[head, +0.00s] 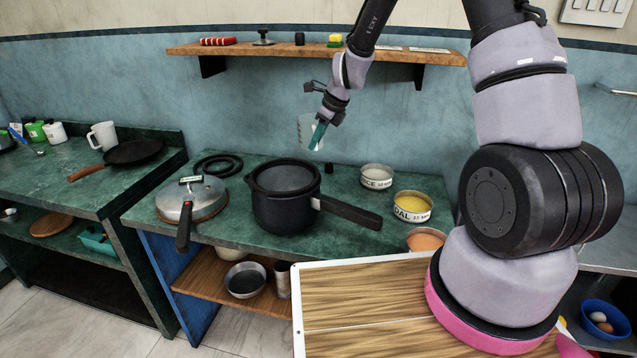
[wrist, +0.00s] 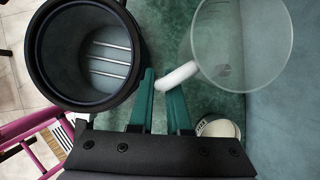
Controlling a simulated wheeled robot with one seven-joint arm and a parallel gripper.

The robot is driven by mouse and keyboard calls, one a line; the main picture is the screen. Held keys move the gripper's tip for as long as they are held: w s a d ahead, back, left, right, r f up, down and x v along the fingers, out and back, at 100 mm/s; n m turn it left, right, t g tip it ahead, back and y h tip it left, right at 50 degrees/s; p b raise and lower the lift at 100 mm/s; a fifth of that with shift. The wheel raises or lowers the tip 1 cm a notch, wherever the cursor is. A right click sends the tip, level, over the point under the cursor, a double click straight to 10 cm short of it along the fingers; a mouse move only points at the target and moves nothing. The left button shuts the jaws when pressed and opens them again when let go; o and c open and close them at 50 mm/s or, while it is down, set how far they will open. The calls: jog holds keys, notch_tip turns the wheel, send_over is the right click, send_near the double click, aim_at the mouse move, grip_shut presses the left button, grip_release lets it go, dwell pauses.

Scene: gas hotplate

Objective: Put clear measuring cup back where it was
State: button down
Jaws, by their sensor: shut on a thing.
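The clear measuring cup (head: 305,130) is in the air in the head view, above the counter and behind the dark pot. It also shows in the wrist view at the top right (wrist: 240,40), see-through and round, with a white handle. My gripper (head: 318,135) has green fingers. In the wrist view the fingers (wrist: 162,88) are shut on the cup's handle. The cup hangs clear of the counter beside the pot's rim. Parts of the cup are faint against the blue wall.
The dark pot (head: 286,215) stands open on the green counter, its handle pointing right. A lidded pan (head: 193,200) is at left. Containers labelled rice (head: 376,178) and dal (head: 412,208) stand at right. A wooden shelf (head: 300,52) with small items runs along the wall above.

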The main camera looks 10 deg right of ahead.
jog(key=f, duration=0.5)
jog(key=w+d+f, duration=0.1)
jog(key=f, duration=0.3)
jog(key=d+f, duration=0.1)
jog(key=f, duration=0.4)
jog(key=shift+w+d+f, duration=0.1)
jog(key=shift+w+f, duration=0.2)
jog(key=shift+f, duration=0.05)
jog(key=shift+f, duration=0.15)
jog(key=c, duration=0.9)
grip_release()
jog(key=shift+o, duration=0.2)
